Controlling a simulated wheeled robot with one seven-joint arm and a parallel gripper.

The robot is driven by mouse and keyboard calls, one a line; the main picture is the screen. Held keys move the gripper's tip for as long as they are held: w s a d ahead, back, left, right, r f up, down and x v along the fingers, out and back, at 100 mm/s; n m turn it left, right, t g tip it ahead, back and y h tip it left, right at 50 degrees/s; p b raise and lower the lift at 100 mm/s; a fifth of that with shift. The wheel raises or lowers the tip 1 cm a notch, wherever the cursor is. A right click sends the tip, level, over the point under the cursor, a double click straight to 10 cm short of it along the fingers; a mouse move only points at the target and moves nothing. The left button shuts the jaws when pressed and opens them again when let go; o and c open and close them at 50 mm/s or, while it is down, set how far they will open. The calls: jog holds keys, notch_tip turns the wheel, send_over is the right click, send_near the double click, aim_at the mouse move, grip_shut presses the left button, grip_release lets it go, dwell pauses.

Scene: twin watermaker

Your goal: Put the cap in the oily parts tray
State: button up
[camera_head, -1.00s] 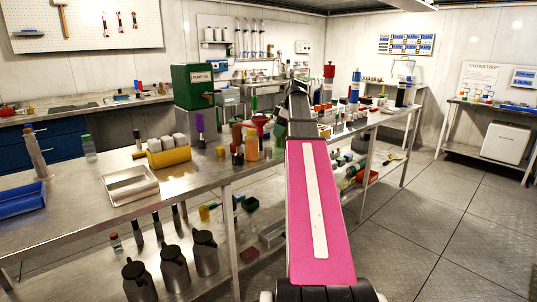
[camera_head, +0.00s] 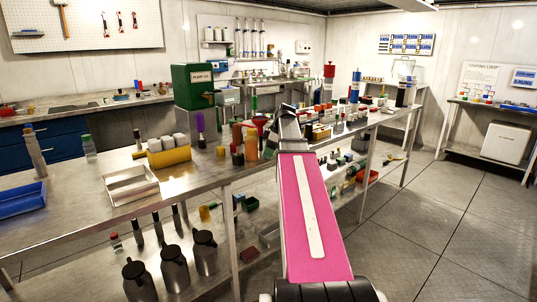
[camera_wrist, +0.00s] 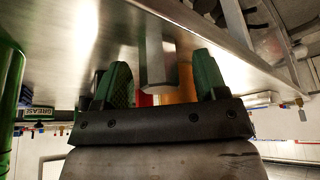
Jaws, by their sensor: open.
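In the wrist view my gripper (camera_wrist: 160,82) has two green fingers spread apart. I cannot tell whether this is the cap. In the head view my arm hides the fingers, over the far part of the long bench. No tray there carries a readable oily parts label. A shallow metal tray (camera_head: 111,193) is on the near left of the bench, and a blue tray (camera_head: 22,201) is at the left edge.
A yellow bin (camera_head: 170,157) holds white items. Dark jugs (camera_head: 174,269) sit on the lower shelf. The floor at right is clear.

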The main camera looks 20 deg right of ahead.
jog(key=shift+f, duration=0.15)
jog(key=c, duration=1.1)
